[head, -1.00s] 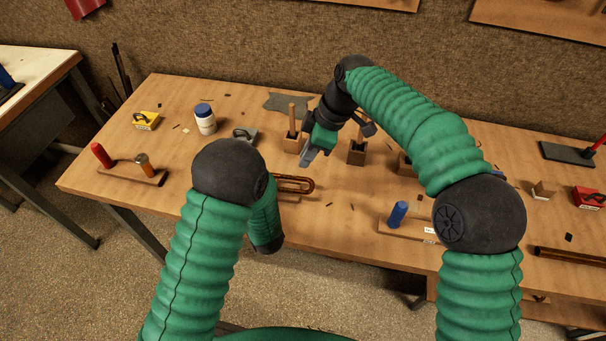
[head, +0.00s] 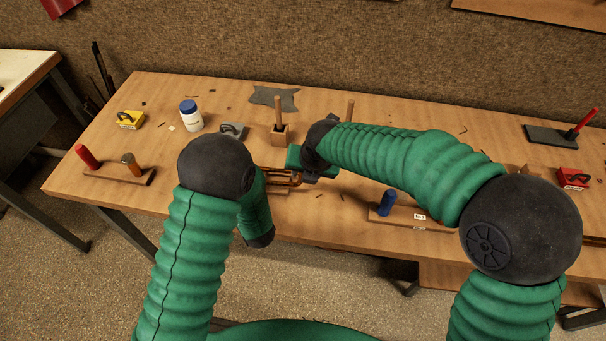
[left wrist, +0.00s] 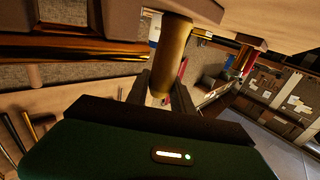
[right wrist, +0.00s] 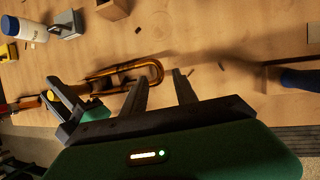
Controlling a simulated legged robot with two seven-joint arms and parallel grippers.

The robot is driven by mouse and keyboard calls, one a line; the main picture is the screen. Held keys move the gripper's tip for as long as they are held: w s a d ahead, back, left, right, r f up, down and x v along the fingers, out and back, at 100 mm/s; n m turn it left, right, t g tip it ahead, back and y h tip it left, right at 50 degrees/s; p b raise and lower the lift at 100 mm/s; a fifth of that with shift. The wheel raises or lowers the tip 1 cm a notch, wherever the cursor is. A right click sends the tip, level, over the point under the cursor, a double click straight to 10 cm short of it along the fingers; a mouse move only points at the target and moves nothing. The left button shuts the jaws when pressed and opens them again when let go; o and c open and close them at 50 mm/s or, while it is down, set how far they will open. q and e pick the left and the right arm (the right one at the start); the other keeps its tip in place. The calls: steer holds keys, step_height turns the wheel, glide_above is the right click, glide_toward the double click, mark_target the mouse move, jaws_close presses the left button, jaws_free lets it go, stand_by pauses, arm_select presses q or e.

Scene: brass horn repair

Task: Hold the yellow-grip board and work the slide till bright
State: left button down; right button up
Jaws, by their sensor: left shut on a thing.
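The brass slide (head: 287,179), a U-shaped tube, lies across the front middle of the bench; its bend (right wrist: 155,70) shows in the right wrist view. My left gripper (left wrist: 163,92) is shut on a dull yellow cylindrical grip (left wrist: 173,52). In the head view my left arm hides this gripper and grip. My right gripper (right wrist: 160,88) is open, its fingers apart close to the slide's bend, with nothing clearly clasped. In the head view its fingertips are mostly hidden, low over the slide. Whether it touches the tube I cannot tell.
A board with a red and a brown grip (head: 120,174) lies at left, one with a blue grip (head: 387,202) at right. A wood block with a dowel (head: 279,135), white jar (head: 190,120) and grey weight (head: 233,130) stand behind the slide.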

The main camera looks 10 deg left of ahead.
steer(key=x, duration=0.4)
steer(key=shift+w+a+f, duration=0.1)
steer(key=shift+f, duration=0.1)
jaws_close()
stand_by(1.2)
